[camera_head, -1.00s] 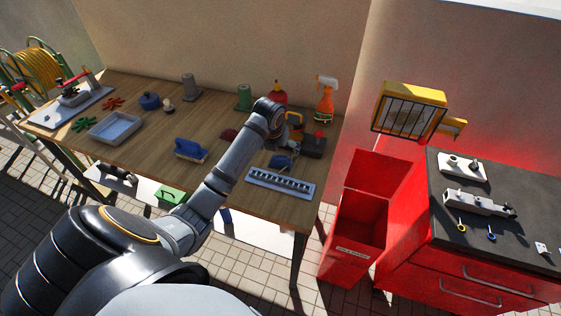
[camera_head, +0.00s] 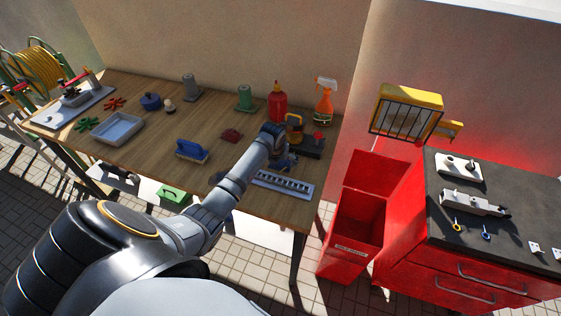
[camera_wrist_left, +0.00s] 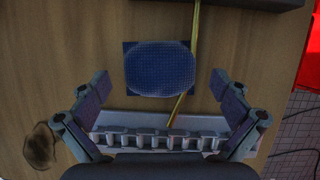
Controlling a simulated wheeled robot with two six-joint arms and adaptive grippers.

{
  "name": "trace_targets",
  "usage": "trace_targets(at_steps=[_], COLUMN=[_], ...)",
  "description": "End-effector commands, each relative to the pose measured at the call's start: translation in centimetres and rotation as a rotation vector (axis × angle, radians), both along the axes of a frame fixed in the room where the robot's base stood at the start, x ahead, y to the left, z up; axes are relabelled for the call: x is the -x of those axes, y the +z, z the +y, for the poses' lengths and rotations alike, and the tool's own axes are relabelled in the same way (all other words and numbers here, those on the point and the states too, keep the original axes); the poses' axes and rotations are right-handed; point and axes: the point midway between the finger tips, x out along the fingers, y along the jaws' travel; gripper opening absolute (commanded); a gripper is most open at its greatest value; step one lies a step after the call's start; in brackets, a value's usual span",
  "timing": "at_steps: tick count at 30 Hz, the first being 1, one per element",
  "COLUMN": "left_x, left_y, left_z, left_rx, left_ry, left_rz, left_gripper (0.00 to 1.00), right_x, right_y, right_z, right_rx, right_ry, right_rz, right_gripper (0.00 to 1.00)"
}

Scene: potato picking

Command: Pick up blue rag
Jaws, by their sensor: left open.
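The blue rag (camera_wrist_left: 160,68) lies flat on the wooden table, a dark blue square with a paler rounded patch on top, in the left wrist view. My left gripper (camera_wrist_left: 160,82) is open above it, one finger to each side and lower in that view, apart from the rag. In the head view my left arm reaches over the table's right part, and its wrist hides most of the rag and the gripper's fingers. My right gripper is in neither view.
A pale notched rack (camera_head: 282,184) lies close by, near the table's front edge.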

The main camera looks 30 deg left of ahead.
Motion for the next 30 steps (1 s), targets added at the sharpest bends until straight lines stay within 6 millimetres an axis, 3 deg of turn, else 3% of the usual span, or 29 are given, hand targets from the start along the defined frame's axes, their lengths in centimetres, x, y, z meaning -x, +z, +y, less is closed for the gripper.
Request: trace_targets(at_steps=[1, 14, 20, 23, 27, 30], left_x=[0.0, 0.0, 0.0, 0.0, -0.1, 1.6], left_y=[0.0, 0.0, 0.1, 0.6, 2.9, 5.6], left_z=[0.0, 0.0, 0.0, 0.0, 0.1, -1.7], left_rx=[0.0, 0.001, 0.0, -0.001, -0.002, 0.0], left_ry=[0.0, 0.001, 0.001, 0.0, 0.0, -0.003], left_rz=[0.0, 0.001, 0.0, -0.002, -0.008, -0.005], left_gripper=[0.97, 0.41, 0.41, 0.29, 0.29, 0.29], right_x=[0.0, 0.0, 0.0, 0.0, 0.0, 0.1], right_y=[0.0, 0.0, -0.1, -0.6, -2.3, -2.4], right_z=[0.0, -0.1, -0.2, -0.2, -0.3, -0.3], right_rx=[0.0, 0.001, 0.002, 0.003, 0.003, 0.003], right_ry=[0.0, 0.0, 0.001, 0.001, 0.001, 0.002], right_rz=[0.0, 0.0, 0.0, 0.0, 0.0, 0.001], right_gripper=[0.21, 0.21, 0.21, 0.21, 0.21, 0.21])
